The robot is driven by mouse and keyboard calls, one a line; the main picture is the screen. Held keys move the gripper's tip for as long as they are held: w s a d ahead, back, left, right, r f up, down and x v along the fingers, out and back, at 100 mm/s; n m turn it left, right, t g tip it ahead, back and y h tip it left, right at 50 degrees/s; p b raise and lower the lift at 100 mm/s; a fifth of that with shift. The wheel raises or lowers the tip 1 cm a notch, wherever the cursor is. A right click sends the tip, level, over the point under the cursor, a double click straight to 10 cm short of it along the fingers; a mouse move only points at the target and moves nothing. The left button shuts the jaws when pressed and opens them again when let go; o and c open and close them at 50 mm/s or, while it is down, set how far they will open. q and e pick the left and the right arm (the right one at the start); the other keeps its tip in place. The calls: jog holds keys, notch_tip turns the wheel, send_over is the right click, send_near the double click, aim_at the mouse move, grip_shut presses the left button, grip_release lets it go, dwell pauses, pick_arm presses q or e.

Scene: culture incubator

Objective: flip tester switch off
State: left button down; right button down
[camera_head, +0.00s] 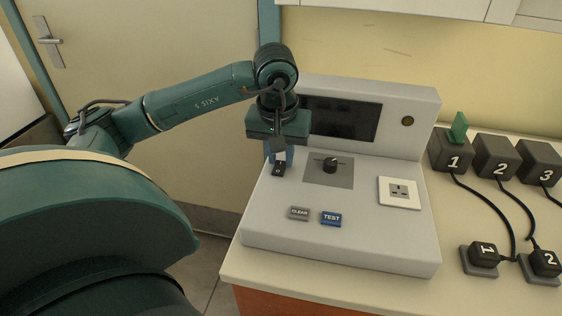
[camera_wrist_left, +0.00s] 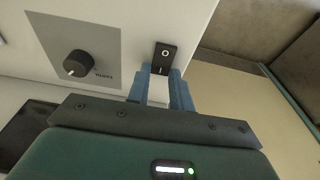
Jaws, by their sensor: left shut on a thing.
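The tester (camera_head: 345,235) is a light grey console with a dark screen, standing on the counter. Its small black rocker switch (camera_head: 278,169) is at the left of the sloped panel, and its "O" mark shows in the left wrist view (camera_wrist_left: 165,54). My left gripper (camera_head: 281,158) points down at the switch, its blue fingertips right at the switch's upper end. The fingers look close together, shut with a pale piece between them; the wrist view (camera_wrist_left: 160,85) shows them beside the switch. Whether they press it is hidden. My right gripper is out of view.
A black knob (camera_head: 330,165), a grey CLEAR button (camera_head: 299,213), a blue TEST button (camera_head: 331,218) and a white socket (camera_head: 399,192) are on the panel. Numbered black blocks (camera_head: 496,157) with cables stand at right. A door (camera_head: 150,60) is behind my left arm.

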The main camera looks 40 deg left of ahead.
pick_arm(q)
jog(key=shift+s+t+b, duration=0.1)
jog(key=shift+t+b, duration=0.2)
jog(key=shift+t, duration=0.1)
jog(key=shift+r, duration=0.1)
jog(key=c, duration=1.2)
grip_release()
jog(key=shift+c, duration=0.2)
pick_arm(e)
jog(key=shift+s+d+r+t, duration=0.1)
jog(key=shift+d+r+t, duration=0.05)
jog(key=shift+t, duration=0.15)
pick_arm(q)
jog(key=p+v, duration=0.1)
jog(key=v, duration=0.7)
jog(key=w+p+v, duration=0.1)
jog(key=p+v, duration=0.2)
jog(key=v, duration=0.2)
send_over(278, 171)
jog(key=s, duration=0.1)
jog(key=shift+s+d, duration=0.2)
jog(key=shift+d, duration=0.15)
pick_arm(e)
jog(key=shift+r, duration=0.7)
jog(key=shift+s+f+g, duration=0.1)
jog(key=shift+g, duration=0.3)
